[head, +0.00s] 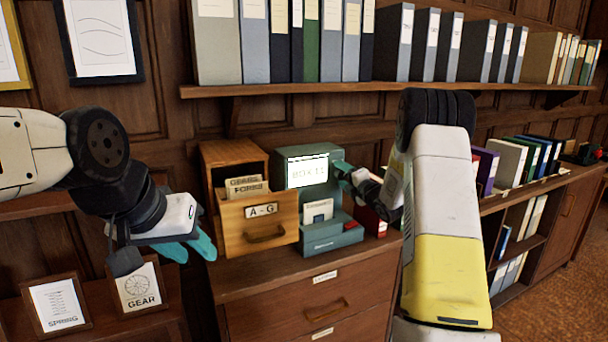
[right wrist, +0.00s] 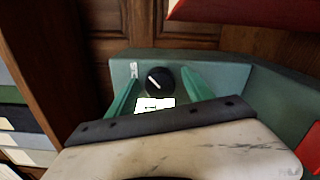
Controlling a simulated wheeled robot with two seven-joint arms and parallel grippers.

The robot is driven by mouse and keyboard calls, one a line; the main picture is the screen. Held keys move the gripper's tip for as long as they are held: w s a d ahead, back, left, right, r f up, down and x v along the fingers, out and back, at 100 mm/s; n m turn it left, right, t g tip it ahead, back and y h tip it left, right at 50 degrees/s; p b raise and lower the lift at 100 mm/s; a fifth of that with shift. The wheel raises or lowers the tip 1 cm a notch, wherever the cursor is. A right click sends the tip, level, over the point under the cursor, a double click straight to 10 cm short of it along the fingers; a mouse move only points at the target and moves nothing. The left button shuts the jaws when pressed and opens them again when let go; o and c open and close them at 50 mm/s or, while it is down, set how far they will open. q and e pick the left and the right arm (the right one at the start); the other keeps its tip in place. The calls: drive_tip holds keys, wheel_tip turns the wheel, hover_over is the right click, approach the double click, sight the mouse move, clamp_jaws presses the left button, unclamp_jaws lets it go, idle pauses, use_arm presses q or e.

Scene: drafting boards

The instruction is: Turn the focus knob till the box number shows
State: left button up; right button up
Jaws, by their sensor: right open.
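The teal viewer (head: 335,238) stands on the wooden cabinet. Its lit screen (head: 307,171) shows soft, pale text that looks like "BOX 11"; the last characters are hard to read. In the right wrist view the black focus knob (right wrist: 159,80) sits on the viewer's side, its white pointer line tilted to the upper left. My right gripper (head: 346,172) is at the viewer's right side. Its green fingers are open on either side of the knob, with a visible gap at each side. My left gripper (head: 188,247) is open and empty, left of the card drawer.
A wooden card box with an open drawer (head: 262,239) marked "A-G" stands left of the viewer. A red box (head: 372,221) is close at its right. A shelf (head: 300,88) of binders runs above. Framed pictures (head: 57,305) stand at the lower left.

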drive_tip(key=v, duration=0.9)
drive_tip(key=shift+r, duration=0.1)
drive_tip(key=s+r+m+g+h, duration=0.3)
drive_tip(key=s+r+m+h, duration=0.3)
drive_tip(key=s+r+m, duration=0.55)
drive_tip(key=s+a+f+m+g, duration=0.1)
drive_tip(key=s+a+m+g, duration=0.1)
drive_tip(key=s, duration=0.7)
drive_tip(key=s+a+f+m+g+y, duration=0.1)
drive_tip(key=s+a+f+m+g, duration=0.1)
drive_tip(key=s+m, duration=0.4)
drive_tip(key=s+a+f+m+g+y, duration=0.1)
drive_tip(key=s+a+m+g, duration=0.2)
drive_tip(key=s, duration=1)
drive_tip(key=a+m, duration=0.2)
drive_tip(key=shift+a+f+g, duration=0.35)
drive_tip(key=shift+f+g, duration=0.05)
